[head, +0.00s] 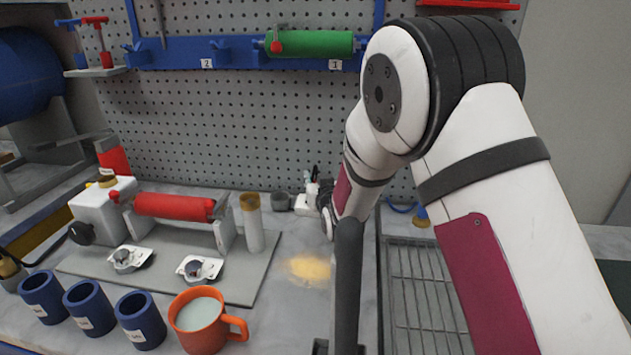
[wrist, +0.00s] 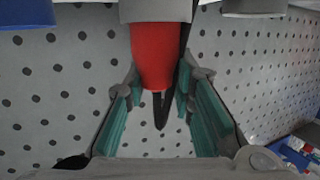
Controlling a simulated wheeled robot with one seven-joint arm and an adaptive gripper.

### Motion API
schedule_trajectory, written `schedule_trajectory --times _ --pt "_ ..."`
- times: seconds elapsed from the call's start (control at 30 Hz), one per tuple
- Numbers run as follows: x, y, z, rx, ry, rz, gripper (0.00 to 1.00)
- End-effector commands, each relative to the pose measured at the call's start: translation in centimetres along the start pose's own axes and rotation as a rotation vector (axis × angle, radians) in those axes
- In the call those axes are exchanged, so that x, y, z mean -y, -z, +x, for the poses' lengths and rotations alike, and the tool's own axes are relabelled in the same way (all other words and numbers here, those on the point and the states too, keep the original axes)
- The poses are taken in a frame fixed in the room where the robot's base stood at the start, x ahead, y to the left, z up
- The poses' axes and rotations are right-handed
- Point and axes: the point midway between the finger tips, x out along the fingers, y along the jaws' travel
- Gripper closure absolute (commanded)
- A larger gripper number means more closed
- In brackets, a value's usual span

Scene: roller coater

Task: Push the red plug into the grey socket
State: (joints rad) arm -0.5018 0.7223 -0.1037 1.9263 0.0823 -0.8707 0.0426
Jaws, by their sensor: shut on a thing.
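In the wrist view, the red plug (wrist: 152,55) is upright between the fingers of my gripper (wrist: 159,80), whose teal pads lie on either side of it. A dark cable hangs from its lower end. The plug's upper end meets the grey socket (wrist: 158,11) at the top edge of the view. I cannot tell how far the plug is in, as the joint is seen from below. In the head view, my arm hides the gripper, the plug and the socket.
A grey pegboard (head: 290,130) stands behind, with a blue rail (head: 180,52) and green roller (head: 316,43). Below are a coater with a red roller (head: 173,206), several blue cups (head: 88,308), an orange mug (head: 203,320) and a wire rack (head: 425,290).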

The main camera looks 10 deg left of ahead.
Motion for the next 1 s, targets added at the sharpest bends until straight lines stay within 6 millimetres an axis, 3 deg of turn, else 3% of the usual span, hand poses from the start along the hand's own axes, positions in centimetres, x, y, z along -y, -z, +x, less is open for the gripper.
schedule_trajectory --times 0.27,0.3,0.37,0.4,0.77,1.0 --pt "0.0 -0.2 0.1 -0.001 0.000 0.000 1.00" --pt "0.0 -0.2 0.1 -0.001 0.000 0.000 0.72" --pt "0.0 -0.2 0.1 -0.001 0.000 0.000 0.59" --pt "0.0 -0.2 0.1 -0.001 0.000 0.000 0.57" --pt "0.0 0.2 -0.1 -0.002 0.000 0.000 0.57" --pt "0.0 0.2 -3.8 0.000 0.000 0.000 0.57"
